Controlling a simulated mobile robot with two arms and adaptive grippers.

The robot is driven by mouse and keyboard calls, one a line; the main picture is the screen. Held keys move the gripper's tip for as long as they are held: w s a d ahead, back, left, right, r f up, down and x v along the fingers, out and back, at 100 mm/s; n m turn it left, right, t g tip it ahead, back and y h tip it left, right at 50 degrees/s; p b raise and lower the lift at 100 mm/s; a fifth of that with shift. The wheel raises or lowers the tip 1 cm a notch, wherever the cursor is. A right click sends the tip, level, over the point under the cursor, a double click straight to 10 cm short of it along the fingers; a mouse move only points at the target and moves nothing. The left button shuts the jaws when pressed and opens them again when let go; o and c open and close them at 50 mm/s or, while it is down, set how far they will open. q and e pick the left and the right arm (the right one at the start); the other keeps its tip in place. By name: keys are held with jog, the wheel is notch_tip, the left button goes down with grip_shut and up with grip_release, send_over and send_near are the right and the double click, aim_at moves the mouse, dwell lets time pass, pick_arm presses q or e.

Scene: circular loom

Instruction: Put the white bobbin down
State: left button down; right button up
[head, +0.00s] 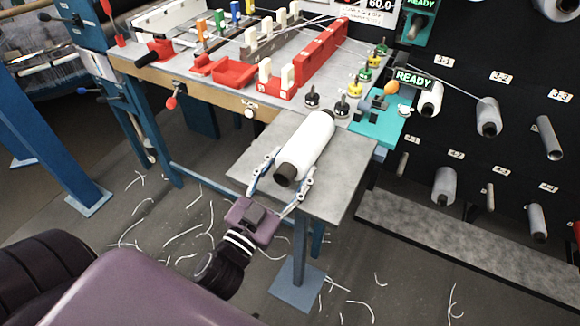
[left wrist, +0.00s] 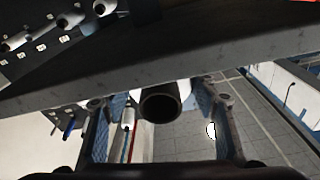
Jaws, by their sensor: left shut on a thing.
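The white bobbin (head: 306,143) has a dark core and lies on its side over the small grey side table (head: 340,185). I cannot tell whether it touches the top. My left gripper (head: 292,164) is shut on the near end of the bobbin, one finger on each side. In the left wrist view, the bobbin's dark hollow end (left wrist: 160,102) shows between the fingers, with a grey slab edge beside it. My right gripper is not in view.
Behind is a workbench with a red tray (head: 234,73) and black-based pegs (head: 312,97). A teal tray (head: 375,128) adjoins the side table. A dark rack of spools (head: 488,117) stands to the right. Thread scraps litter the floor.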

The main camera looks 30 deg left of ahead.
pick_arm(q)
jog(key=c, duration=0.8)
grip_release()
jog(key=shift+f, duration=0.1)
jog(key=shift+r, duration=0.25)
jog(key=s+f+b, duration=0.2)
jog(key=s+b, duration=0.1)
jog(key=s, duration=0.9)
jog(key=shift+a, duration=0.35)
